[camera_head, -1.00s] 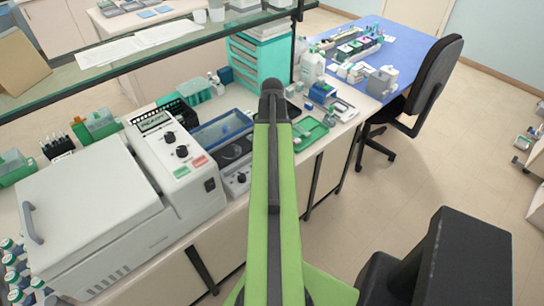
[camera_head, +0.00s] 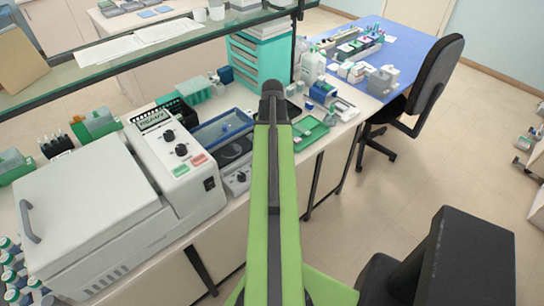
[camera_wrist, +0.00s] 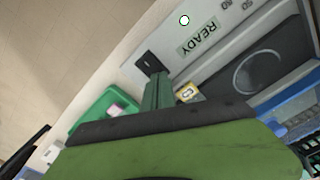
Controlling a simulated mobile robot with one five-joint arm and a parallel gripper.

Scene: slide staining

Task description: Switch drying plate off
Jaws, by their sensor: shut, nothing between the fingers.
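The drying plate shows in the wrist view as a pale front panel (camera_wrist: 222,38) with a READY label, dial numbers and a dark top surface with a ring mark. A small indicator (camera_wrist: 184,20) on the panel glows white with a green rim. A small dark square, apparently the switch (camera_wrist: 148,62), sits at the panel's end. My gripper (camera_wrist: 155,80) is shut and empty, its narrow fingers pointing at that square; whether they touch cannot be told. In the head view the drying plate (camera_head: 238,181) is partly behind my arm, which hides my gripper.
A blue-framed tray (camera_head: 222,127) lies behind the plate. A large white machine (camera_head: 90,215) stands to its left, a green tray (camera_head: 310,132) to its right. A glass shelf (camera_head: 150,58) crosses above the bench. A black chair (camera_head: 425,85) and open floor lie to the right.

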